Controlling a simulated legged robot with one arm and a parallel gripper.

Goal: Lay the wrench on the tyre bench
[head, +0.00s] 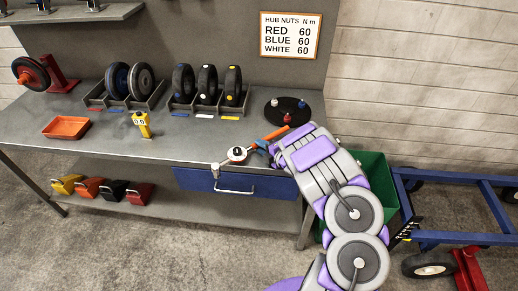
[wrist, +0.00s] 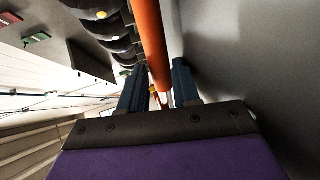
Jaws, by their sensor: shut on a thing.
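The wrench (head: 237,154) has an orange handle, a round white dial and a silver head end. It lies across the front right of the tyre bench (head: 190,148) in the head view, its head end over the blue drawer's front edge. My gripper (head: 264,147) is shut on it between dial and handle. In the wrist view the orange handle (wrist: 149,40) runs between the two dark blue fingers of my gripper (wrist: 160,90). I cannot tell whether the wrench touches the bench top or hangs just above it.
A dark round plate (head: 287,111) with coloured nuts lies behind the handle. Racks of wheels (head: 207,90) stand at the back. A yellow gauge (head: 142,123) and an orange tray (head: 66,127) are further left. A green bin (head: 377,175) stands right of the bench. The bench's front middle is clear.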

